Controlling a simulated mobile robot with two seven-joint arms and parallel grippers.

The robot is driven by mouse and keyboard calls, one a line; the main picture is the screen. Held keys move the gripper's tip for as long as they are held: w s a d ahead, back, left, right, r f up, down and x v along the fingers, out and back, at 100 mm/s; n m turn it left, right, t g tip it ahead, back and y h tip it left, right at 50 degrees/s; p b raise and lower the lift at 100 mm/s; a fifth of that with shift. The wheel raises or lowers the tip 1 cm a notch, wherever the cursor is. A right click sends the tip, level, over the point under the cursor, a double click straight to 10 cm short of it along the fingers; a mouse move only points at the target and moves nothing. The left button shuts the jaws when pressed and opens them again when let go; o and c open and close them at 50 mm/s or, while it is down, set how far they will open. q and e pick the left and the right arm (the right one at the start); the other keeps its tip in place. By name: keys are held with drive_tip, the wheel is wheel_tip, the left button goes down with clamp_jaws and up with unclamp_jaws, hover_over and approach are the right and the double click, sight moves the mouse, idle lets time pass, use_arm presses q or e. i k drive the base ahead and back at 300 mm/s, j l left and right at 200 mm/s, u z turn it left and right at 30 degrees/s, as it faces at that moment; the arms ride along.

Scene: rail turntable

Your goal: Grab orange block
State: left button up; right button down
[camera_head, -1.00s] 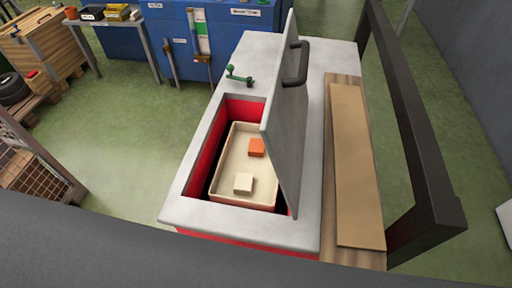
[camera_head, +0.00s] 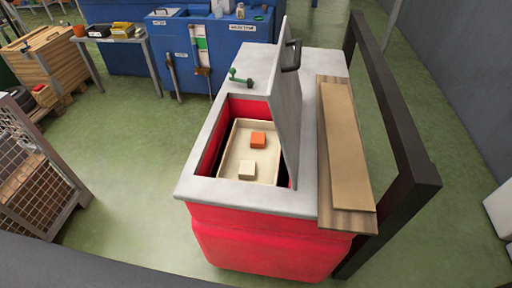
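The orange block (camera_head: 258,140) lies in a cream tray (camera_head: 229,158) inside the open well of a red cabinet with a grey top (camera_head: 248,195). A cream block (camera_head: 247,168) lies in the same tray, nearer to me. The grey lid (camera_head: 287,100) stands raised along the right side of the well, with a dark handle (camera_head: 292,55) on it. Neither of my grippers is in view.
A wooden board (camera_head: 345,150) lies on the cabinet's right side, beside a dark frame beam (camera_head: 400,130). A green fitting (camera_head: 240,77) sits behind the well. A mesh crate (camera_head: 40,175) stands at left. Green floor between is clear.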

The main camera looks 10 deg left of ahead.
sight(258, 139)
drive_tip(key=u, duration=0.85)
drive_tip(key=j+u, duration=0.3)
drive_tip(key=i+j+u, duration=0.15)
drive_tip(key=j, duration=0.25)
drive_tip(key=i+j+u, duration=0.1)
drive_tip(key=i+j, duration=0.2)
drive_tip(key=i+j+z, duration=0.1)
drive_tip(key=i+j, duration=0.7)
drive_tip(key=i+z, duration=0.6)
drive_tip(key=z, duration=0.2)
drive_tip(key=i+j+z, duration=0.15)
drive_tip(key=z, duration=0.25)
drive_tip(key=i+z, duration=0.25)
drive_tip(key=z, duration=0.25)
drive_tip(key=i+j+z, duration=0.15)
drive_tip(key=z, duration=0.3)
drive_tip(key=i+j+z, duration=0.2)
drive_tip(key=z, duration=0.3)
drive_tip(key=i+j+z, duration=0.2)
drive_tip(key=z, duration=0.3)
drive_tip(key=j+z, duration=0.35)
drive_tip(key=z, duration=0.15)
drive_tip(key=i+j+z, duration=0.15)
drive_tip(key=j+z, duration=0.25)
drive_tip(key=i+j+z, duration=0.1)
drive_tip(key=j+z, duration=0.3)
